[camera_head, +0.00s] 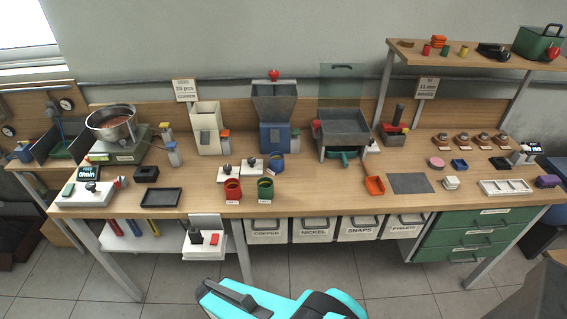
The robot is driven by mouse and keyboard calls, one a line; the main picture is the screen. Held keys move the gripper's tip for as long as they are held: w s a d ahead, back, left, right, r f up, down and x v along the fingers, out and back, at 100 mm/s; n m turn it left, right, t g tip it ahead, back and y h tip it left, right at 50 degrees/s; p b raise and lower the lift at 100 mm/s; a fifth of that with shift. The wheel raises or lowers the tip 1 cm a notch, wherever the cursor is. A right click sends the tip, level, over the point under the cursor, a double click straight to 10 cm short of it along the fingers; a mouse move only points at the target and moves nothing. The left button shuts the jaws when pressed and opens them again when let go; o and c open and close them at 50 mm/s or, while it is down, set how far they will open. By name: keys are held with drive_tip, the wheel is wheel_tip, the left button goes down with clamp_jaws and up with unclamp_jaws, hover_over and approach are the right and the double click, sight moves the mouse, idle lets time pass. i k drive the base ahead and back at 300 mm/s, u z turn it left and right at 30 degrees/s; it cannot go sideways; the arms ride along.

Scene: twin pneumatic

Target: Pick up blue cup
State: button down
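The blue cup (277,161) stands on the long wooden workbench (330,201), just in front of the blue-based hopper machine (275,135). It looks upright, and nothing is holding it. A green cup (265,189) and a red cup (233,190) stand nearer the bench's front edge, in front and to the left of it. Cyan and black parts of my own arm show at the bottom middle, below the bench and well apart from the cup. My gripper's fingers are not in view.
Small white blocks with black knobs (229,174) stand left of the blue cup. The bench top directly right of the green cup is clear.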

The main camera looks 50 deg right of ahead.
sight(275, 158)
drive_tip(key=z, duration=0.85)
